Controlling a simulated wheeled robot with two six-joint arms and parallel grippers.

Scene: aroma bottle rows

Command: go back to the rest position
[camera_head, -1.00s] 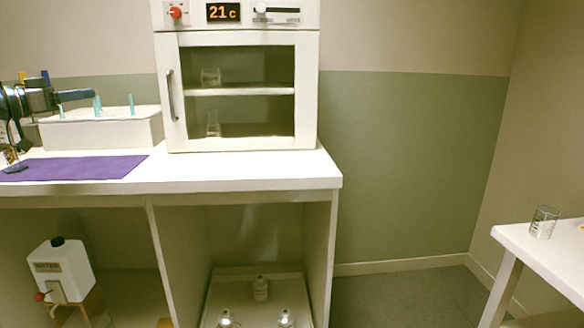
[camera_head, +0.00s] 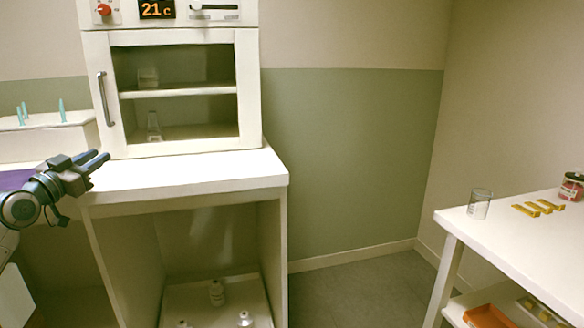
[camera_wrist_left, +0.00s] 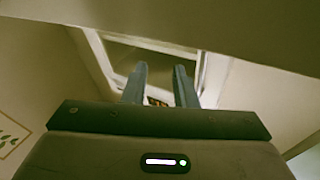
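My left gripper (camera_head: 102,158) is at the left of the head view, in front of the white bench (camera_head: 190,175) and below the cabinet. In the left wrist view its two fingers (camera_wrist_left: 159,85) stand apart with nothing between them, so it is open and empty. The wrist view looks toward a pale framed surface past the fingertips. My right gripper is not in view.
A white glass-doored cabinet (camera_head: 247,95) stands on the bench, beside a white rack (camera_head: 45,140) with teal tips. At right, a white table (camera_head: 500,240) holds a beaker (camera_head: 479,204), yellow pieces (camera_head: 538,207) and a red jar (camera_head: 571,187). Floor between is clear.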

